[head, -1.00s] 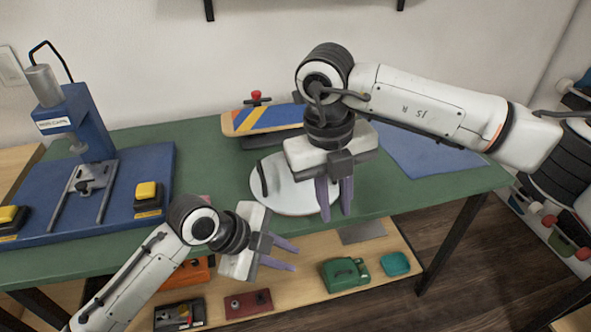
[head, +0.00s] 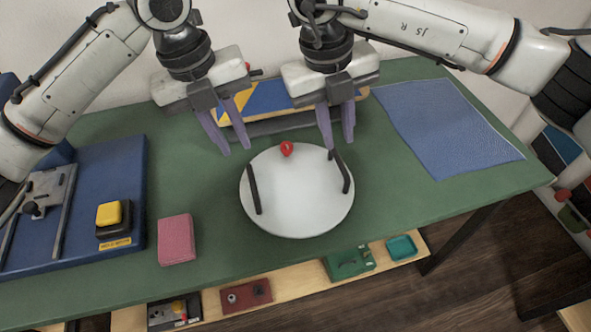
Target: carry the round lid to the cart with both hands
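The round lid (head: 297,205) is a white disc lying on the green workbench. It has two dark bar handles, a left one (head: 254,190) and a right one (head: 341,171), and a red knob (head: 287,148) shows at its far edge. My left gripper (head: 236,145) is open and empty, above the bench just beyond the lid's far left edge. My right gripper (head: 338,140) is open, its purple fingers close to the top of the right handle; I cannot tell if they touch it. No cart can be made out in view.
A blue press base with a yellow button (head: 109,214) stands at left, a pink block (head: 176,240) beside it. A striped skateboard deck (head: 265,100) lies behind the lid. A blue mat (head: 445,125) covers the right. A lower shelf (head: 412,262) holds several small items.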

